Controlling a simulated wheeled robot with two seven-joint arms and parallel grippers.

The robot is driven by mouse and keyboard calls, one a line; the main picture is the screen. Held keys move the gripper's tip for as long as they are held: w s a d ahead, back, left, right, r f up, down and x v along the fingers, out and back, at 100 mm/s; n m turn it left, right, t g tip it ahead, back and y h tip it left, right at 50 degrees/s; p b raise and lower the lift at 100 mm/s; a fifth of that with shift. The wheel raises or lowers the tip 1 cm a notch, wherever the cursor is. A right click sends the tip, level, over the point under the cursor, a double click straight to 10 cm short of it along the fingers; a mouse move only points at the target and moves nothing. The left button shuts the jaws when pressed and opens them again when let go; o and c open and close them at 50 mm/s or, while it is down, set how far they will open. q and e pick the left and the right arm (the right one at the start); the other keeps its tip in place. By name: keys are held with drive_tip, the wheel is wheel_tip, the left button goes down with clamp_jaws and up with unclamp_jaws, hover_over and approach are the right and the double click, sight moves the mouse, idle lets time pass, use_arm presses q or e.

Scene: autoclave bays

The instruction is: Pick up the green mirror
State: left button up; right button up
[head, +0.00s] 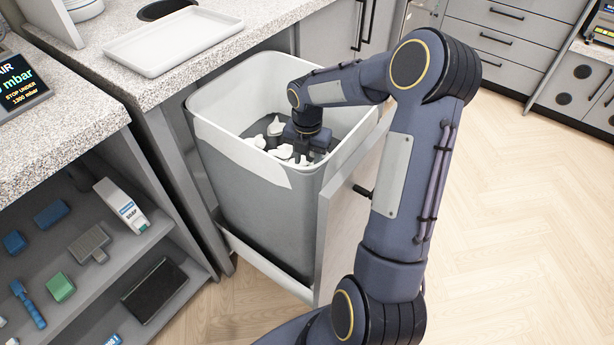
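I cannot make out a green mirror for certain. My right arm reaches down into a grey pull-out bin (250,205) with a white liner. My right gripper (306,150) is inside the bin, low among crumpled white pieces (284,151). Its fingertips are mostly hidden by its own wrist and the waste, so I cannot tell whether it is open or holds anything. A small green block (60,288) lies on the shelf at the lower left, well away from the gripper; it looks more like a sponge than a mirror. My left gripper is out of view.
A white tray (172,40) lies on the speckled counter above the bin. The open shelf holds a soap carton (122,206), a grey brush-like item (89,243), a black flat case (154,291) and blue items. The wooden floor (510,230) at right is clear.

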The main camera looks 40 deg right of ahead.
sight(307, 172)
drive_tip(key=f, duration=0.1)
drive_tip(key=f+b, duration=0.1)
drive_tip(key=f, duration=0.3)
drive_tip(key=shift+w+d+b, duration=0.15)
drive_tip(key=shift+w+b, duration=0.15)
drive_tip(key=shift+b, duration=0.05)
drive_tip(key=shift+r, duration=0.1)
clamp_jaws()
